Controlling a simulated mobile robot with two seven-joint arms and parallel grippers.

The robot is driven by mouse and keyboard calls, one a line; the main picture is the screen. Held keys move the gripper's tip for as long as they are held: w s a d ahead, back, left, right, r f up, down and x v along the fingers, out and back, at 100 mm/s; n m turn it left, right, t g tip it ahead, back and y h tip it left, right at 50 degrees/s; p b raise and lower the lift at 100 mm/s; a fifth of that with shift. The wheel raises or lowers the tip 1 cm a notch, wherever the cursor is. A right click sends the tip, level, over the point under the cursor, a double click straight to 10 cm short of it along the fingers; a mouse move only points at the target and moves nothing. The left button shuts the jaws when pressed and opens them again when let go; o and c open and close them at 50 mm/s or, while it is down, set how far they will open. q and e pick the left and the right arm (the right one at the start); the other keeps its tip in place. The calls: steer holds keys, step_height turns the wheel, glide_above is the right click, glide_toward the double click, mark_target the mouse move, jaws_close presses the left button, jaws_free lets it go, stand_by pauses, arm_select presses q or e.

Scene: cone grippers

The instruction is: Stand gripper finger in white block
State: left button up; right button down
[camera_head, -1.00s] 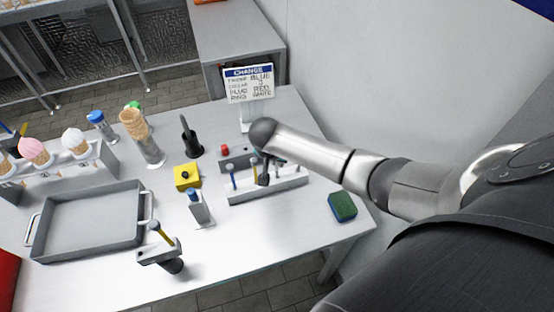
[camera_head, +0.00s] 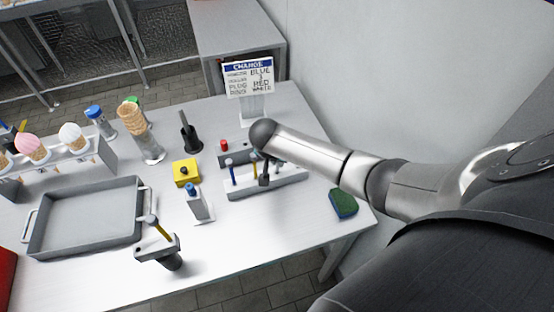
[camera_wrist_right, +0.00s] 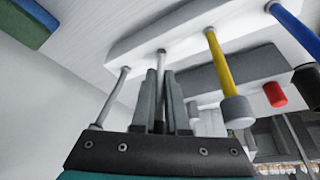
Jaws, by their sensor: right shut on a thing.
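The long white block (camera_head: 292,187) lies on the table in the head view, and it also shows across the top of the right wrist view (camera_wrist_right: 125,42). A blue finger (camera_head: 231,170) and a yellow finger (camera_head: 254,171) stand upright in it. My right gripper (camera_wrist_right: 160,82) is over the block, shut on a thin grey finger (camera_wrist_right: 161,58). This finger's far end meets the block's face; how deep it sits I cannot tell. Another grey finger (camera_wrist_right: 114,95) stands beside it. My right arm partly hides this area in the head view. My left gripper is out of view.
A grey box with a red button (camera_head: 224,144) is behind the block. A yellow box (camera_head: 186,171), a small stand with a blue top (camera_head: 195,203) and a holder with a yellow finger (camera_head: 158,250) are left. A sign (camera_head: 249,78) stands behind.

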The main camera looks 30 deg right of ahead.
steer(key=shift+f, duration=0.25)
steer(key=c, duration=1.4)
jaws_free()
steer(key=o, duration=0.6)
steer(key=shift+c, duration=0.2)
steer(key=p+v, duration=0.3)
steer(key=v, duration=1.2)
steer(key=shift+a+r, duration=0.1)
